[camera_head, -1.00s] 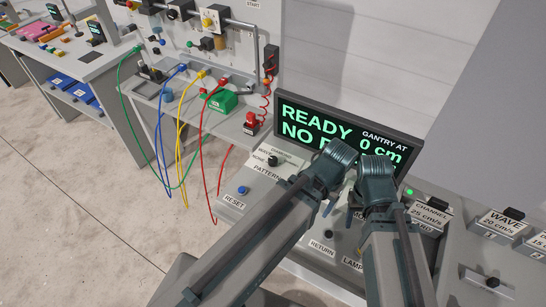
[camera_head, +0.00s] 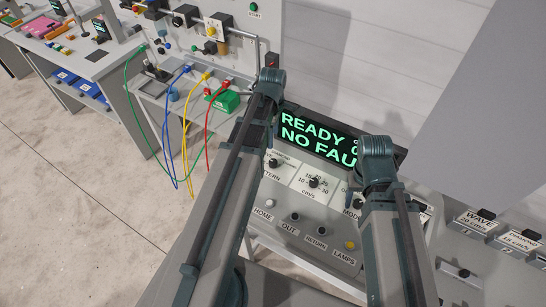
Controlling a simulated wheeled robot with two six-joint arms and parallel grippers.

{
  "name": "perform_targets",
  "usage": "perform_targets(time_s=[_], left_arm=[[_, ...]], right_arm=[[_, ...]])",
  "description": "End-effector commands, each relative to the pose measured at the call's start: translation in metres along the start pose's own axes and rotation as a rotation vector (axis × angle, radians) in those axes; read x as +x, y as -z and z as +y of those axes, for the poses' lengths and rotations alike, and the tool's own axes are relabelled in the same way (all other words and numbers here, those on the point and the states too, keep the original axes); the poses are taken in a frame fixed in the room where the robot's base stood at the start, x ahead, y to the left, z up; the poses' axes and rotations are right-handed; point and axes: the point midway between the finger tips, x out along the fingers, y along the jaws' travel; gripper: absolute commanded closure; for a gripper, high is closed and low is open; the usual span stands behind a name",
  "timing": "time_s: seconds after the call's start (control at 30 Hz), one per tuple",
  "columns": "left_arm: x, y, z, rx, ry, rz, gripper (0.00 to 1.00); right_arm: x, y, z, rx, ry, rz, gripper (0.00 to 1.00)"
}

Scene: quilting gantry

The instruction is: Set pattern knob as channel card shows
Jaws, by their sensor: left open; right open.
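The pattern knob (camera_head: 273,162) is a small black knob on the grey console, right of my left forearm. A "DIAMOND" label shows by it; its other labels are covered by my arm, and I cannot read its pointer. My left gripper (camera_head: 274,128) is open and mostly hidden by its wrist, above and behind the knob, apparently apart from it. My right gripper (camera_head: 356,184) is open, largely hidden by its wrist, over the console near the mode knob (camera_head: 358,203). The channel card is mostly hidden behind my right arm.
The display (camera_head: 318,138) reads "READY" and "NO FAU", partly covered. A speed knob (camera_head: 314,182) sits right of the pattern knob. Buttons line the console front, including a yellow lamps button (camera_head: 350,245). Wave card (camera_head: 486,217) stands at right. Coloured cables hang at left.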

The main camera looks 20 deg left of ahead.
Motion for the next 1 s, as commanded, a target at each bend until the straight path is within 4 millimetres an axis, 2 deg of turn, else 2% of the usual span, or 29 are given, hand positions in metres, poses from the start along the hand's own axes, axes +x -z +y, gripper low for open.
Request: perform_targets(time_s=[0.17, 0.37, 1.0], left_arm=[[0.008, -0.001, 0.0, 0.003, 0.0, 0.0, 0.29], [0.028, -0.001, 0.0, 0.004, 0.0, 0.0, 0.29], [0.118, -0.001, 0.0, 0.005, 0.0, 0.0, 0.29]], right_arm=[[0.008, 0.001, -0.001, 0.0, 0.0, 0.0, 0.44], [0.028, 0.002, -0.003, 0.001, 0.0, 0.001, 0.44], [0.117, 0.007, -0.011, -0.013, -0.003, 0.001, 0.44]])
